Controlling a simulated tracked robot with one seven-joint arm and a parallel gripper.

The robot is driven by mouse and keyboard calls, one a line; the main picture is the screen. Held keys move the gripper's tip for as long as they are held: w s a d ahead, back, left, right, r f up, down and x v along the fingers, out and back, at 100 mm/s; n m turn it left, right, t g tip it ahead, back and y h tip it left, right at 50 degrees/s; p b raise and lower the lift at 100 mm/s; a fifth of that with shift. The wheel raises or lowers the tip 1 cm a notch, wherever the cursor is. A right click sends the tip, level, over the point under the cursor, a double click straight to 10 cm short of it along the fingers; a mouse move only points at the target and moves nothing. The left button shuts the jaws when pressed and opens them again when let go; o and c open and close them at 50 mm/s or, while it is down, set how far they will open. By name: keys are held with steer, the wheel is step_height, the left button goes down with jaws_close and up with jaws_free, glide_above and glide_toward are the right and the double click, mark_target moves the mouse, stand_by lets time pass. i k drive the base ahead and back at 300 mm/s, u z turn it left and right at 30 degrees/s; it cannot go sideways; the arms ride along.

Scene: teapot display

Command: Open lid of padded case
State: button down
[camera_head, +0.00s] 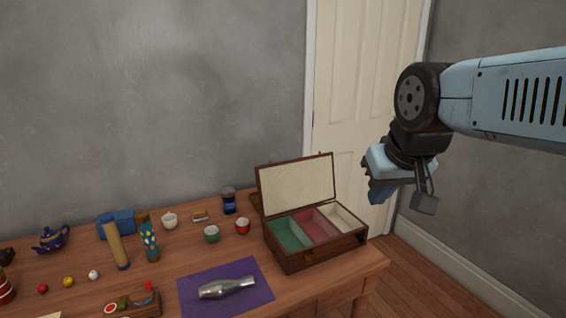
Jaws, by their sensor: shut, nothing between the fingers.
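The padded case (318,248) is a brown wooden box at the right end of the table. Its lid (296,188) stands raised at the back, showing a pale lining. Inside are a green, a red and a cream compartment, and they look empty. A small clasp shows on the front wall. My gripper (376,196) is in the air to the right of the lid, apart from the case. It is shut and empty, pointing down and to the left.
The wooden table (190,268) holds a purple cloth (258,272) with a silver bottle-like object (227,288), a green cup (211,234), a red cup (242,226), a dark jar (229,200) and a blue teapot (51,239). A door (365,90) stands behind. Floor is free at right.

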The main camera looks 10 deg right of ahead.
mark_target(289, 186)
steer(key=k, duration=1)
steer(key=u, duration=0.55)
steer(key=i, duration=1.5)
steer(key=u, duration=0.6)
